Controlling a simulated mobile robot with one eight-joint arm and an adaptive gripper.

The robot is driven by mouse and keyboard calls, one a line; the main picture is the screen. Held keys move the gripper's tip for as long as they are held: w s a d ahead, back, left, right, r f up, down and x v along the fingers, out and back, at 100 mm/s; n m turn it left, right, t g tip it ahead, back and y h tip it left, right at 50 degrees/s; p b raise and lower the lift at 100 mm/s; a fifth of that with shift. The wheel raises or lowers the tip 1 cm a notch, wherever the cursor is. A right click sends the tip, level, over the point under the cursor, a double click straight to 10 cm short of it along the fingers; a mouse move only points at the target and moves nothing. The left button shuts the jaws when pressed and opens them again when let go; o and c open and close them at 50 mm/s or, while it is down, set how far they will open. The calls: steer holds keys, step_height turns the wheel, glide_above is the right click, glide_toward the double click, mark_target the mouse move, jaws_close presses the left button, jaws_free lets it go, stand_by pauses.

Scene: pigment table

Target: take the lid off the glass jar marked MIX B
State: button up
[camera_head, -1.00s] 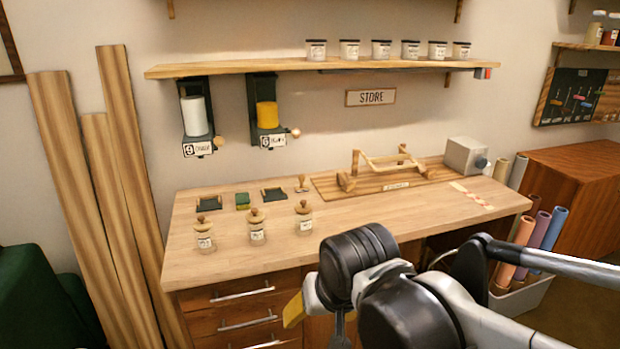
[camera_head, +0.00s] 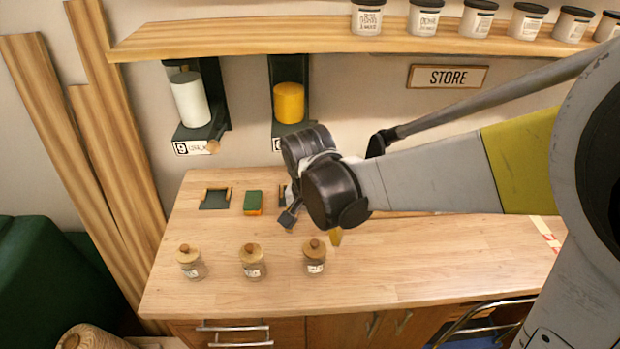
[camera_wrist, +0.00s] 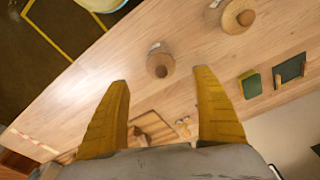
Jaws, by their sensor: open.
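Three small glass jars with round wooden knobbed lids stand in a row on the bench: a left jar (camera_head: 191,262), a middle jar (camera_head: 253,263) and a right jar (camera_head: 314,257). Their labels are too small to read, so I cannot tell which is MIX B. My gripper (camera_wrist: 160,79) is open and empty. In the head view a yellow finger (camera_head: 336,237) shows just right of and behind the right jar's lid. In the wrist view one lidded jar (camera_wrist: 161,65) appears just beyond the gap between the fingertips, apart from them, with another jar (camera_wrist: 236,17) farther right.
A dark tray (camera_head: 215,199) and a green block (camera_head: 253,201) lie behind the jars. Two wall dispensers, one white (camera_head: 190,100) and one yellow (camera_head: 289,102), hang above the bench. A shelf (camera_head: 250,39) carries several pots. The bench front (camera_head: 400,275) is clear.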

mark_target(314, 243)
steer(key=shift+f, duration=0.9)
steer(key=f, duration=0.2)
steer(key=w+f+b, duration=0.1)
steer(key=f, duration=0.1)
steer(key=f+b, duration=0.1)
steer(key=f, duration=0.1)
steer(key=shift+w+d, duration=0.15)
steer(key=shift+d, duration=0.1)
steer(key=c, duration=1)
